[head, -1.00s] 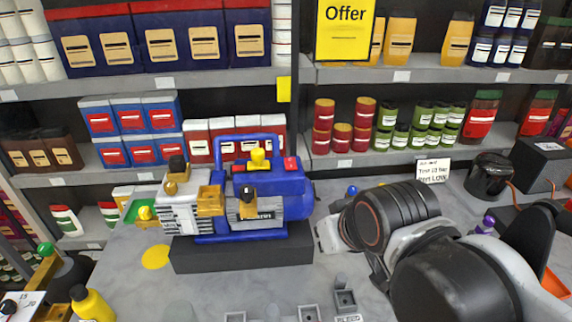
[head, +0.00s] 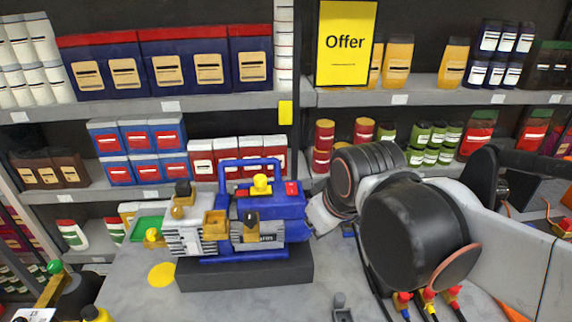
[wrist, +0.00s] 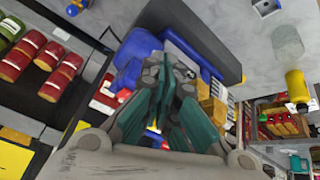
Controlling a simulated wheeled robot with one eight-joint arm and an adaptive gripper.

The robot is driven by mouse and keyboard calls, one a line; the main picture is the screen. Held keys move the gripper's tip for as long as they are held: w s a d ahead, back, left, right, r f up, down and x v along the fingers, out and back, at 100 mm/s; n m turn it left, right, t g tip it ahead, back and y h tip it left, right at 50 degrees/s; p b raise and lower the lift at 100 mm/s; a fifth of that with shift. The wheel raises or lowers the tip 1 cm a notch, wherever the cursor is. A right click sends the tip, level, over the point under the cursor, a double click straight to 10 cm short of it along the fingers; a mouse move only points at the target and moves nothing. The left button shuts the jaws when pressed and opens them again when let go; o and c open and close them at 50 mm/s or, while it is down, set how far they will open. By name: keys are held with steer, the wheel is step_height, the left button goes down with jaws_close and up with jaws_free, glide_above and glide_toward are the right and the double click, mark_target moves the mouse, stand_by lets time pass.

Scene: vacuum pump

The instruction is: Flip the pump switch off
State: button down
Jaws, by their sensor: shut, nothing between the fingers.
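The blue vacuum pump (head: 270,210) stands on a dark plinth on the grey counter, with a blue carry handle, a yellow cap and brass-coloured parts. A small red switch (head: 291,188) sits on its top near the right end. My gripper (head: 318,222) is just right of the pump's right end in the head view, partly hidden by my arm; contact cannot be told. In the wrist view my gripper's teal fingers (wrist: 182,118) are together and empty in front of the blue pump body (wrist: 135,62). The switch cannot be made out there.
Shelves of boxes and bottles rise behind the counter. The dark plinth (head: 245,275) juts out below the pump. A yellow disc (head: 162,274) lies left of it on bare counter. A yellow bottle (wrist: 297,88) shows at right in the wrist view.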

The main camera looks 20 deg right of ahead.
steer(key=w+r+n+g+p, duration=0.2)
steer(key=w+r+n+p, duration=0.4)
steer(key=w+r+p, duration=0.35)
step_height(320, 180, up, 2)
steer(key=n+g+p, duration=0.2)
steer(key=n+p, duration=0.4)
steer(key=p, duration=0.5)
glide_above(285, 188)
steer(key=s, duration=0.2)
steer(key=shift+s+a, duration=0.1)
steer(key=shift+a, duration=0.1)
steer(key=f, duration=0.4)
steer(key=w+f, duration=0.1)
steer(key=f, duration=0.8)
steer(key=shift+w+d+f+p, duration=0.15)
steer(key=shift+w+f+p, duration=0.15)
steer(key=shift+f+p, duration=0.1)
